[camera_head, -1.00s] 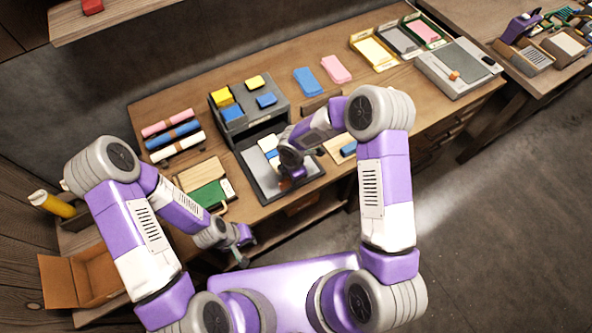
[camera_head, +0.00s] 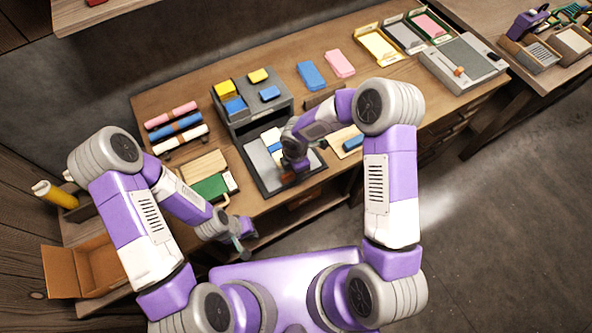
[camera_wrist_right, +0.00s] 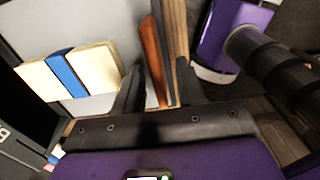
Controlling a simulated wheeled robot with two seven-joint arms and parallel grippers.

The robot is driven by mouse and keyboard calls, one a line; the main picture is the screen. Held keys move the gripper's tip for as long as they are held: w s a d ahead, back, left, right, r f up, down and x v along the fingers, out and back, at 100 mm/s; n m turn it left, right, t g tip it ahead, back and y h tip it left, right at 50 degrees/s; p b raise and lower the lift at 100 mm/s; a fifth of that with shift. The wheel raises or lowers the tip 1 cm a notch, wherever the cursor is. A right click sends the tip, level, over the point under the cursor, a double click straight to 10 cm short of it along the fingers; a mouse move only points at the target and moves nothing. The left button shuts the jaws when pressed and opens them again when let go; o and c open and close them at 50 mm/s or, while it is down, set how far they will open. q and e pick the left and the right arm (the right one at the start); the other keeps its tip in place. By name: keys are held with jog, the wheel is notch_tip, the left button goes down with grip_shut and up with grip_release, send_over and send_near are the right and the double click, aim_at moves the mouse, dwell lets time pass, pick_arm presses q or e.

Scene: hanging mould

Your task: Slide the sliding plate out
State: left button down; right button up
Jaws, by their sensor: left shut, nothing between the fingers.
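The sliding plate (camera_head: 252,162) is a grey sheet with a dark rim, sticking out at the front of a dark grey press-like unit (camera_head: 236,124). A cream block with a blue band (camera_head: 275,147) lies on it; this block (camera_wrist_right: 68,75) also shows in the right wrist view. An orange-brown handle (camera_wrist_right: 153,60) stands at the plate's edge. My right gripper (camera_wrist_right: 160,90) is open, with its fingers on either side of the handle and gaps beside it. My left gripper (camera_head: 244,246) is shut and empty, in front of the bench edge.
Yellow and blue blocks sit on top of the unit. Rolls (camera_head: 175,128) and a green board (camera_head: 212,187) lie to its left. A small board with a blue block (camera_head: 350,142) lies right of the plate. An open cardboard box (camera_head: 60,270) stands at the lower left.

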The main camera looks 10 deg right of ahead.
notch_tip(320, 180, up, 6)
jog(key=shift+r, duration=0.1)
pick_arm(q)
jog(key=shift+r, duration=0.25)
pick_arm(e)
jog(key=shift+s, duration=0.1)
dwell(0.3)
